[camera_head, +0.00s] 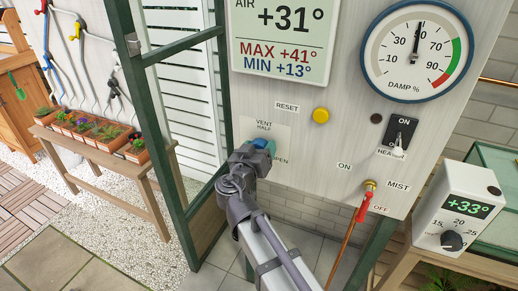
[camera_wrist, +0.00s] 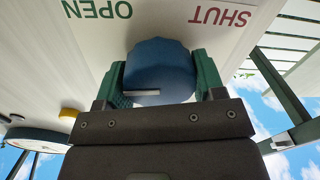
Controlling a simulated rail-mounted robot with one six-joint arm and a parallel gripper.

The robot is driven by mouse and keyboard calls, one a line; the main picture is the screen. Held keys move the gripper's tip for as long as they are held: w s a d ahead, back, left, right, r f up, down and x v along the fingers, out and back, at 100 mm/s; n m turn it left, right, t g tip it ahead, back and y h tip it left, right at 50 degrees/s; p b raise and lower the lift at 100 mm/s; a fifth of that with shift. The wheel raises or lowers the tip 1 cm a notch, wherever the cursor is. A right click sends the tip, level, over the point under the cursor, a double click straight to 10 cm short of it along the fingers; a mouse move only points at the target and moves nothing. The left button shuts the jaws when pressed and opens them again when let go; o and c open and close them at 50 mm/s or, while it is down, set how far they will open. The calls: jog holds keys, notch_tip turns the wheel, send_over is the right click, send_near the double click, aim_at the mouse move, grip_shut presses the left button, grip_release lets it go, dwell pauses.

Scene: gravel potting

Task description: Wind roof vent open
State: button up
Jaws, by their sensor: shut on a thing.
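The vent control is a round blue knob (camera_head: 271,144) on the white panel, with the labels VENT, HALF and OPEN around it. In the wrist view, the knob (camera_wrist: 160,68) sits between my green fingers, with OPEN and SHUT printed upside down on the panel beyond. A short white mark shows on the knob's near face, to the left of its middle. My gripper (camera_head: 258,149) is shut on the knob, and its fingers (camera_wrist: 160,82) touch both sides. My gripper hides much of the knob in the head view. The roof vent itself cannot be made out.
Right of the knob are a yellow reset button (camera_head: 320,115), a heater switch (camera_head: 400,137) and a red mist lever (camera_head: 364,207). A dial (camera_head: 416,50) and a display (camera_head: 283,38) are above. A green door frame (camera_head: 163,150) stands close on the left. A white thermostat (camera_head: 456,222) stands right.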

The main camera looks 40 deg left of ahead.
jog(key=shift+m, duration=0.6)
jog(key=o, duration=0.9)
jog(key=v, duration=1)
jog(key=shift+s+d, duration=0.1)
jog(key=shift+s, duration=0.3)
